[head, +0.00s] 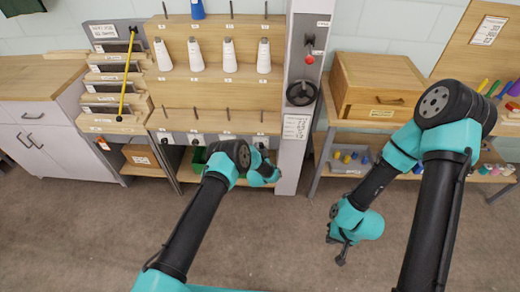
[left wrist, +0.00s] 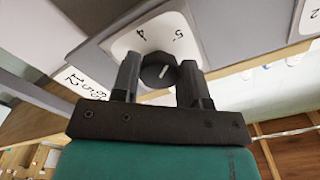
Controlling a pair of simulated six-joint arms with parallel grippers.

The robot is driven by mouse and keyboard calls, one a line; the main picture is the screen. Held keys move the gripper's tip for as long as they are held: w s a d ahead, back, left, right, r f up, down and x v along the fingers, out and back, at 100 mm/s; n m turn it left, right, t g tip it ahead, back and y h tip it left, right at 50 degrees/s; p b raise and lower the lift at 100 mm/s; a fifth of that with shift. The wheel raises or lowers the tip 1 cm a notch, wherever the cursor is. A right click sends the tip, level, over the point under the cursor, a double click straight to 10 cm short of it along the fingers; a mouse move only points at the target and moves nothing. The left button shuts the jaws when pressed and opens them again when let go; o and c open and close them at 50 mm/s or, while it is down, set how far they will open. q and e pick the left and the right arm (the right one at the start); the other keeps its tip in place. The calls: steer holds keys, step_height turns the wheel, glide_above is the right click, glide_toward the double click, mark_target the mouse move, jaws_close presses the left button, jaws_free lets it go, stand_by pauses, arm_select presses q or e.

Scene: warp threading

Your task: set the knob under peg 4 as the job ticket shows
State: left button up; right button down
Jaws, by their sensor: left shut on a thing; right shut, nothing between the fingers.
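The pegged rack (head: 215,90) has a row of knobs on white dial plates along its lower front. My left gripper (left wrist: 161,78) is shut on a black knob (left wrist: 158,68) with a white pointer mark. Its dial plate (left wrist: 125,45) shows a 4 and a 5; the fingers hide other marks. In the head view, my left gripper (head: 264,172) is at the rightmost dial, largely behind my own arm. My right gripper (head: 341,256) is shut and empty over the floor.
White thread cones (head: 229,56) stand on the rack's middle shelf. A red button (head: 309,59) and black handwheel (head: 301,91) are on the post right of the rack. A wooden box (head: 375,85) sits on the right bench. The floor in front is clear.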

arm_select(q)
steer(key=shift+m, duration=0.9)
steer(key=o, duration=0.9)
steer(key=shift+s, duration=0.1)
steer(key=s, duration=1.7)
steer(key=shift+s, duration=0.15)
